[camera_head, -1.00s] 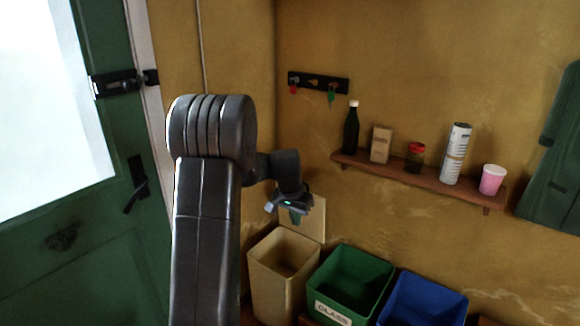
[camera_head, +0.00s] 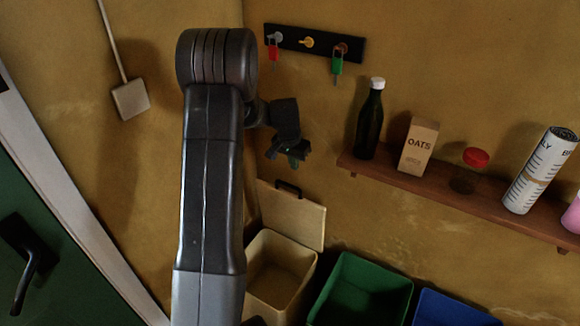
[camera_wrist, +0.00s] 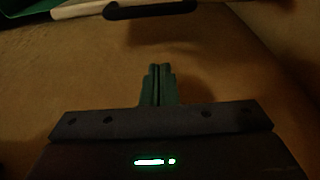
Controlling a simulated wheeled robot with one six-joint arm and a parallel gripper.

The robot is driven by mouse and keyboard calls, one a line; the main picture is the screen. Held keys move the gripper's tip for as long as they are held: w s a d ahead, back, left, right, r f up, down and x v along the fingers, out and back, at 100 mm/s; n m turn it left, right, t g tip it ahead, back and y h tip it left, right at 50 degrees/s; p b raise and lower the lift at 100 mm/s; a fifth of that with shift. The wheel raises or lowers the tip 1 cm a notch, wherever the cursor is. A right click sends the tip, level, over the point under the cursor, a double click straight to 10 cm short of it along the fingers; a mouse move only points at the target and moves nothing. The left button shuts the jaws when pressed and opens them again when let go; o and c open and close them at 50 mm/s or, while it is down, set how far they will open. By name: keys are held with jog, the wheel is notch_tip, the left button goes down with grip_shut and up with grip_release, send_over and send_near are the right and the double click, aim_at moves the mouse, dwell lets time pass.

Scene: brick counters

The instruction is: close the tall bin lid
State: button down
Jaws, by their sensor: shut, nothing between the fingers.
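The tall bin (camera_head: 256,303) is cream and stands at the lower middle of the head view, partly hidden by my arm. Its lid (camera_head: 297,215) is open, standing upright against the wall behind it, with a dark handle (camera_head: 288,188) at its top edge. In the wrist view the lid's pale edge (camera_wrist: 78,10) and the dark handle (camera_wrist: 150,9) show at the top. My gripper (camera_head: 292,160) is above the lid, apart from it, near the wall. In the wrist view its green fingers (camera_wrist: 158,70) are together and empty.
A green bin (camera_head: 361,285) and a blue bin (camera_head: 450,308) stand right of the tall bin. A wall shelf (camera_head: 450,200) holds a bottle (camera_head: 371,122), an oats box (camera_head: 418,145) and other items. A key rack (camera_head: 314,42) hangs above my gripper.

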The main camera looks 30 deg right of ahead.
jog(key=a+f, duration=0.1)
jog(key=s+a+f, duration=0.1)
jog(key=a+f, duration=0.1)
jog(key=shift+s+f+p, duration=0.15)
jog(key=shift+s+p, duration=0.1)
jog(key=shift+p, duration=0.15)
jog(key=shift+f, duration=0.1)
